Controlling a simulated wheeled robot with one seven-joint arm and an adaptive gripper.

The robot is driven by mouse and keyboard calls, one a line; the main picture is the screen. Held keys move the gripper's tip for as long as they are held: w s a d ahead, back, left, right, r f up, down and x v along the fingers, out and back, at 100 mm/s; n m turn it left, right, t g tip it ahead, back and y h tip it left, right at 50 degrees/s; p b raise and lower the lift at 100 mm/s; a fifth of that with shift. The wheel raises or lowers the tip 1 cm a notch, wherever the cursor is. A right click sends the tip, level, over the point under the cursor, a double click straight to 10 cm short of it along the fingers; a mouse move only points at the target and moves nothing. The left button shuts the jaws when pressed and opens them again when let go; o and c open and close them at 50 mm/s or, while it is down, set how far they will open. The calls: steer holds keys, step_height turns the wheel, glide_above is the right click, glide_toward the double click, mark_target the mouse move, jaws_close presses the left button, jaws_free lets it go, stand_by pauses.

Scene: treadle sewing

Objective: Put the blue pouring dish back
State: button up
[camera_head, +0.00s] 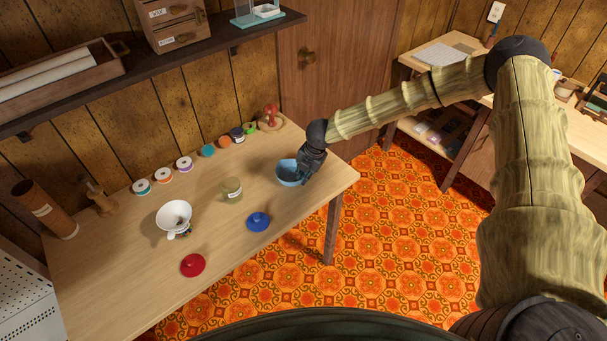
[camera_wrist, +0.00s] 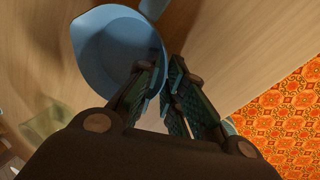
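The light blue pouring dish (camera_head: 288,174) is on the right part of the wooden table, close to its right end. In the wrist view the dish (camera_wrist: 112,48) shows from above, its hollow empty. My gripper (camera_head: 303,173) is at the right side of the dish. In the wrist view its two fingers (camera_wrist: 164,66) stand apart, the left one over the inside of the dish and the right one outside, with the rim between them. I cannot tell whether either finger touches the dish.
A greenish jar (camera_head: 232,190) stands left of the dish, and a blue lidlike piece (camera_head: 258,222) lies in front. A white funnel-shaped cup (camera_head: 174,217) and a red piece (camera_head: 193,265) are farther left. Several spools line the back, and a wooden plate (camera_head: 270,125) holds red items.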

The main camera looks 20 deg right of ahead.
steer(key=shift+o, duration=1.4)
steer(key=b+v, duration=0.2)
steer(key=v, duration=1)
steer(key=shift+b, duration=0.3)
